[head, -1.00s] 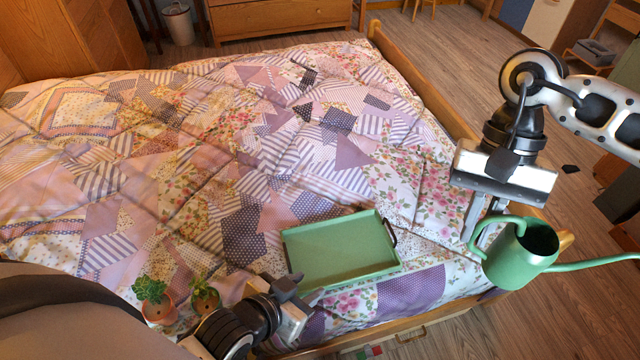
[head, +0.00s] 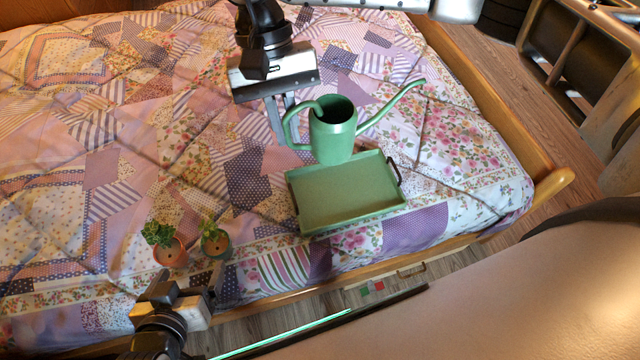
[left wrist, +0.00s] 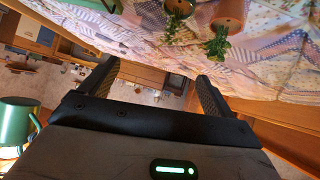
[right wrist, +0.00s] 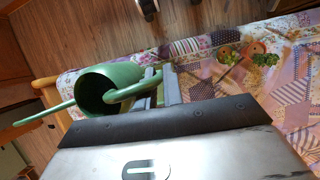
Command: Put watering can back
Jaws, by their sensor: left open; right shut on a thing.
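The green watering can (head: 333,142) is upright, with its long spout to the right in the head view. My right gripper (head: 283,122) is shut on its handle; the can also shows in the right wrist view (right wrist: 112,74). The can's base overlaps the back edge of the green tray (head: 350,219) in the head view; I cannot tell whether it touches. The tray is empty and lies on the bed near its front edge. My left gripper (head: 188,288) is open and empty at the near side of the bed, and also shows in the left wrist view (left wrist: 155,82).
Two small potted plants, one in an orange pot (head: 169,252) and one in a darker pot (head: 216,246), stand left of the tray. The patchwork bed (head: 110,160) is otherwise clear. A wooden bed rail (head: 500,125) runs along the right side.

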